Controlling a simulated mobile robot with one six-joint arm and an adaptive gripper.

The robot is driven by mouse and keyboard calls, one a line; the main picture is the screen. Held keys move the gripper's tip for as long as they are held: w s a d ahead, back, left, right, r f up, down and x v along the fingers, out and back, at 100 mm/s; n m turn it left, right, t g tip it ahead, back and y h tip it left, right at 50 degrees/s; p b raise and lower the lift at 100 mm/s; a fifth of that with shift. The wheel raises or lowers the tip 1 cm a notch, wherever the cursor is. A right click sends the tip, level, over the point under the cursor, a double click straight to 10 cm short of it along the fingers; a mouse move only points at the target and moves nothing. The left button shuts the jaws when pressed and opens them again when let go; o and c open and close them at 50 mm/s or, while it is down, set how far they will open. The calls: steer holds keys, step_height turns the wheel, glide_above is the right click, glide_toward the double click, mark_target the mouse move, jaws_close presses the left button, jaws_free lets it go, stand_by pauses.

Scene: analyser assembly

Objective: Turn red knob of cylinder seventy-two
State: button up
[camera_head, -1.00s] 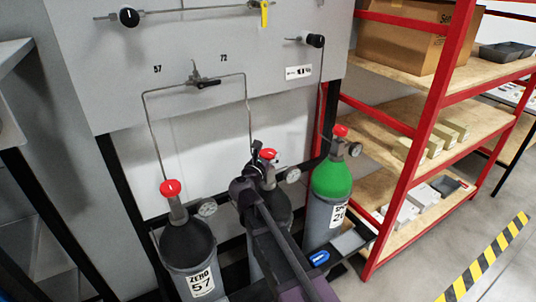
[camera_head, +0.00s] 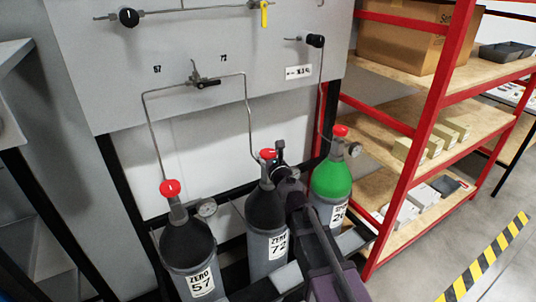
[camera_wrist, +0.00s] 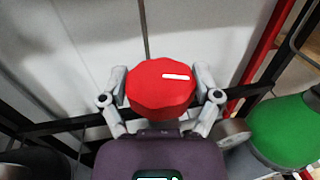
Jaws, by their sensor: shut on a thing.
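In the wrist view the red knob (camera_wrist: 160,86) fills the middle, with a white mark lying nearly level. My gripper (camera_wrist: 161,88) is shut on the knob, one finger at each side. In the head view my gripper (camera_head: 272,154) comes in from the right of the knob, and my arm runs down in front of the gap between this cylinder and the green-topped one.
Cylinder 57 (camera_head: 189,251) stands at left with its own red knob (camera_head: 170,188). The green-topped cylinder (camera_head: 331,181) stands close at right, partly behind my arm. Thin pipes run up the grey panel (camera_head: 115,75) behind. A red shelf rack (camera_head: 419,140) stands at right.

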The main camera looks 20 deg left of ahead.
steer(key=n+g+y, duration=0.1)
steer(key=g, duration=0.1)
steer(key=n+g+y, duration=0.3)
steer(key=g+y, duration=0.1)
steer(key=shift+w+n, duration=0.25)
steer(key=shift+n, duration=0.15)
steer(key=n+g+y, duration=0.1)
steer(key=n+g, duration=0.1)
steer(key=g, duration=0.2)
steer(key=n+g+y, duration=0.1)
steer(key=n+g, duration=0.2)
steer(key=shift+a+g, duration=0.1)
steer(key=shift+g, duration=0.3)
steer(key=n+g+h, duration=0.1)
steer(key=n+g, duration=0.2)
steer(key=g, duration=0.1)
steer(key=n+g+h, duration=0.1)
steer(key=n+g, duration=0.2)
steer(key=g, duration=0.1)
steer(key=shift+g, duration=0.4)
steer(key=shift+s+n+g+h, duration=0.2)
steer(key=shift+n+g+h, duration=1.45)
steer(key=shift+g, duration=0.55)
steer(key=shift+s, duration=0.1)
steer(key=o, duration=0.9)
steer(key=shift+o, duration=0.2)
steer(key=shift+s+m+t+y, duration=0.1)
steer(key=shift+m+t+y, duration=0.15)
steer(key=shift+t+y, duration=0.15)
